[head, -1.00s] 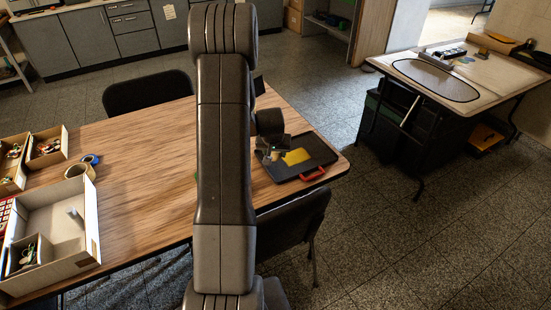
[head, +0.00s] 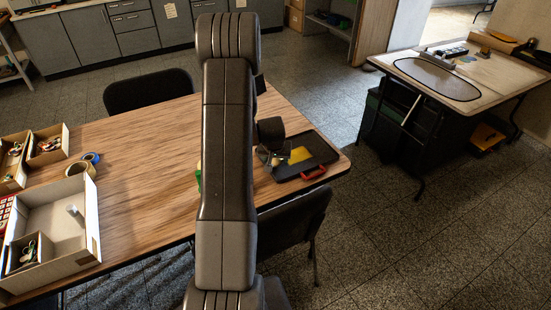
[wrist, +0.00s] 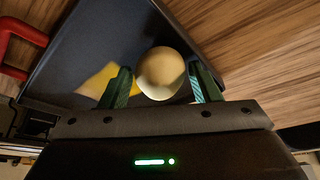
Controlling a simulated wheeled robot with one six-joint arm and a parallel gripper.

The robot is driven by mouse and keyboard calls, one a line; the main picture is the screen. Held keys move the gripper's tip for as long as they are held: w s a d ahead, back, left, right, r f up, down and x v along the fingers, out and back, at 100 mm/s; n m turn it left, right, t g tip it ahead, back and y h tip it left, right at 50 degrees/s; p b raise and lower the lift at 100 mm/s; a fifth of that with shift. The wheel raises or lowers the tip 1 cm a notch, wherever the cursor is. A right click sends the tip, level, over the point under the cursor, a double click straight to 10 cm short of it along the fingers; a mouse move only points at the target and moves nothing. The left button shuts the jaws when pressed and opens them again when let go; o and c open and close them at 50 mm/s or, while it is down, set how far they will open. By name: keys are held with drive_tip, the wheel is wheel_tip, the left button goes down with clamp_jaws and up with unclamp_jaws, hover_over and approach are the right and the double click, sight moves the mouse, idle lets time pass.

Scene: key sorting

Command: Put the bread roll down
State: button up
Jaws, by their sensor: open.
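The bread roll (wrist: 160,73) is a round, pale yellow ball in the wrist view. It sits between the two green fingers of my gripper (wrist: 163,88), which are open with a small gap on each side of it. The dark tray (wrist: 75,45) with a red handle lies behind the roll in that view. I cannot tell whether the roll touches the tray. In the head view the tray (head: 318,146) is at the table's right end, with my wrist over its left part.
A yellow flat thing (head: 300,155) lies on the tray. Black chairs (head: 295,222) stand close by. My arm hides part of the table.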

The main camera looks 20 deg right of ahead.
drive_tip(key=v, duration=1.2)
drive_tip(key=shift+r, duration=0.15)
